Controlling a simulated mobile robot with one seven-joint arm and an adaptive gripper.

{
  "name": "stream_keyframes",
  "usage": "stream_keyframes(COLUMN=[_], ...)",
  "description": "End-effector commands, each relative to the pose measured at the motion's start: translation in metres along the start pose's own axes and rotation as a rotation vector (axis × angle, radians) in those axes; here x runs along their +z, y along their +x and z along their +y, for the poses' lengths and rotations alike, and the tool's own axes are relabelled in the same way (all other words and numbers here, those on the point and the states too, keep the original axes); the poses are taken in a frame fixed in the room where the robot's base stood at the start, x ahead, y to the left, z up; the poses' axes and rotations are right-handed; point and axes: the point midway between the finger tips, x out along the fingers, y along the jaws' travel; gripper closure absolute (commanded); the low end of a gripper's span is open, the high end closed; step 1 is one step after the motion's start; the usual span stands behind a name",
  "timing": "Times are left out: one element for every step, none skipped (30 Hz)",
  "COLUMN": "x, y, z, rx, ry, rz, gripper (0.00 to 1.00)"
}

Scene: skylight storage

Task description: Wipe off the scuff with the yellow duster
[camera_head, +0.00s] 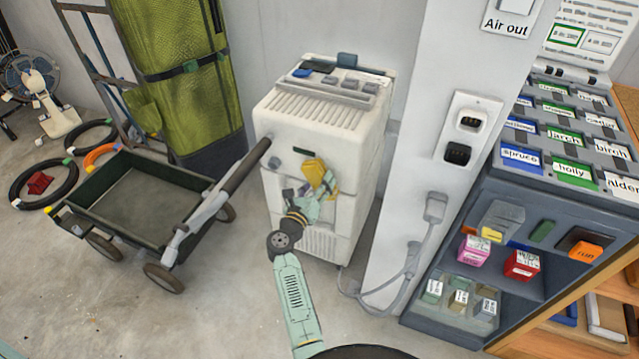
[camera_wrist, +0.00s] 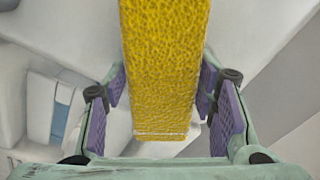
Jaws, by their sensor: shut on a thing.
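The yellow duster (camera_head: 314,171) is in front of the upper front face of the white cabinet-like machine (camera_head: 312,215). My gripper (camera_head: 322,191) is shut on it. In the wrist view, the textured yellow duster (camera_wrist: 163,60) runs up out of the picture between the purple finger pads of my gripper (camera_wrist: 163,105). I cannot tell whether the duster touches the machine. I cannot make out the scuff for certain; the duster and gripper hide part of the machine's front.
A dark green cart (camera_head: 135,195) stands at left, its handle (camera_head: 245,165) reaching close to the machine. A white pillar (camera_head: 425,130) with a socket plate and cable stands at right, beside a grey labelled storage unit (camera_head: 450,300). Bare floor (camera_head: 220,310) lies in front.

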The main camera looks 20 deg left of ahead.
Motion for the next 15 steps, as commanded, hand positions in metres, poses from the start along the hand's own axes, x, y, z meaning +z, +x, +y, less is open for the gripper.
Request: stream_keyframes(x=[0.013,0.015,0.017,0.019,0.021,0.024,0.026,0.027,0.029,0.031,0.034,0.036,0.037,0.038,0.039], y=[-0.002,-0.002,-0.002,-0.002,-0.002,-0.002,-0.002,-0.002,-0.002,-0.003,-0.003,-0.003,-0.003,-0.003,-0.003], z=[0.007,0.008,0.010,0.012,0.014,0.017,0.019,0.021,0.025,0.027,0.029,0.032,0.033,0.035,0.036], rx=[0.013,0.014,0.015,0.015,0.014,0.014,0.014,0.014,0.014,0.014,0.014,0.014,0.014,0.014,0.013], ry=[0.000,0.000,0.000,0.000,0.000,0.000,0.000,0.000,-0.001,-0.001,-0.001,-0.001,-0.001,-0.002,-0.002], rz=[-0.024,-0.025,-0.026,-0.027,-0.029,-0.030,-0.031,-0.031,-0.031,-0.032,-0.033,-0.034,-0.033,-0.033,-0.032], gripper=[0.71,0.71,0.71,0.70,0.73,0.78,0.78,0.82,0.87,0.87,0.87,0.91,0.91,0.90,0.90])
